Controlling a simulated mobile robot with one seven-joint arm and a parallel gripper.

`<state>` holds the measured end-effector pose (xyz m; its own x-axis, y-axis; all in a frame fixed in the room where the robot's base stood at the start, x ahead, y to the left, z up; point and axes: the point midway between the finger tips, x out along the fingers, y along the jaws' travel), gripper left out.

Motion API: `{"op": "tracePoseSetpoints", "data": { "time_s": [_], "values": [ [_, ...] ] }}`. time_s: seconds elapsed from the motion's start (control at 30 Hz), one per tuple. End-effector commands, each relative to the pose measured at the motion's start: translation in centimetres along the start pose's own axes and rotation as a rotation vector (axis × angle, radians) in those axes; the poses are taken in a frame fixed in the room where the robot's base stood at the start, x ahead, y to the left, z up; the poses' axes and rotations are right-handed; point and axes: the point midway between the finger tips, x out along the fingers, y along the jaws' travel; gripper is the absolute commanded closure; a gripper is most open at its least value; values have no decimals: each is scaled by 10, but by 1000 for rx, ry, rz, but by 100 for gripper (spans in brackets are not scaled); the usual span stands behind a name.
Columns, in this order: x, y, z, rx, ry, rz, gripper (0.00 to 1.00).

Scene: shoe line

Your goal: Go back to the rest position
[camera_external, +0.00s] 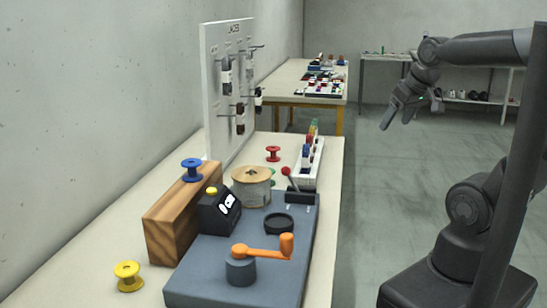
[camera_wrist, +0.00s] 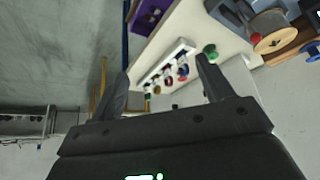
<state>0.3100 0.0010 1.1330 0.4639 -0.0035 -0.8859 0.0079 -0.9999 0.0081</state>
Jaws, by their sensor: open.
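My gripper (camera_external: 398,112) hangs in the air to the right of the workbench, above the open floor, with my arm reaching in from the right edge. In the wrist view its two fingers stand wide apart, and my gripper (camera_wrist: 160,78) is open. Nothing is between the fingers. Past the fingertips, the wrist view shows the bench edge and a white rack (camera_wrist: 166,62) of coloured spools in the background.
The workbench (camera_external: 328,200) holds a blue-grey winder base (camera_external: 205,280) with an orange crank (camera_external: 262,253), a wooden block (camera_external: 170,225), several spools and a white pegboard (camera_external: 212,100). A second table (camera_external: 285,80) stands behind. The floor (camera_external: 385,200) beside the bench is clear.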

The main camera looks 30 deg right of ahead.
Motion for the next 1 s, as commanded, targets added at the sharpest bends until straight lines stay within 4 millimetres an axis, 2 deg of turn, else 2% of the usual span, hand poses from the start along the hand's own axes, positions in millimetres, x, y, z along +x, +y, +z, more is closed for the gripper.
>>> {"op": "tracePoseSetpoints", "data": {
  "time_s": [0.1,0.2,1.0],
  "values": [
    [1,0,18,8,8,-2,27],
    [2,0,24,11,9,-3,27],
    [2,0,24,11,9,-3,27]
  ]
}}
